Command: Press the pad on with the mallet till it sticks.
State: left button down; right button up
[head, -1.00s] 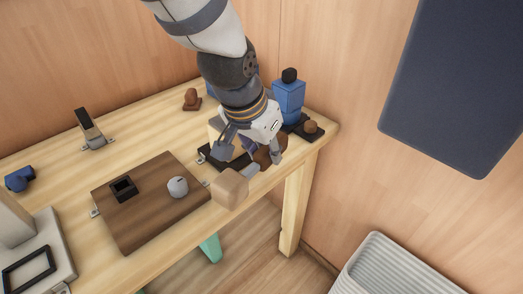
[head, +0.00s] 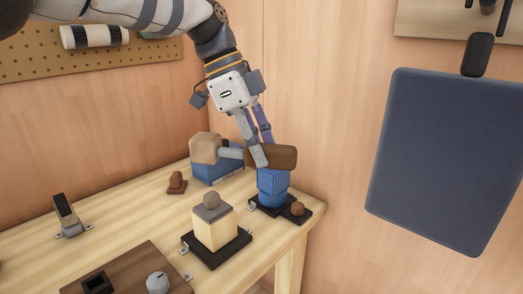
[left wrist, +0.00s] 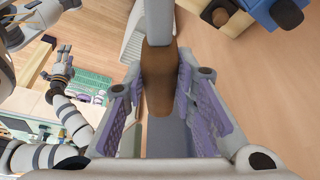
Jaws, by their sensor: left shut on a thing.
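My left gripper (head: 262,158) is shut on the brown handle (head: 285,157) of the mallet. The handle also shows between its purple-padded fingers in the left wrist view (left wrist: 158,85). The mallet's tan block head (head: 205,148) points left, held in the air beyond the cream block (head: 213,232). That block stands in a black holder (head: 217,254). A flat grey piece, seemingly the pad (head: 211,212), lies on its top under a round grey knob. The mallet is apart from it. My right gripper (left wrist: 63,58) shows small in the left wrist view; its jaws are unclear.
A blue block (head: 272,185) stands in a black base beside a brown knob (head: 297,209). Another blue block (head: 213,172) and a brown knobbed piece (head: 177,182) are farther back. A clamp-like stand (head: 66,214) is at left. Bare table lies between.

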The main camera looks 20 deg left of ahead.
pick_arm(q)
notch_tip(320, 180, down, 7)
dwell(0.5)
jog(key=shift+s+f, duration=0.1)
jog(key=shift+f, duration=0.55)
dwell(2.9)
jog(key=shift+r, duration=3.7)
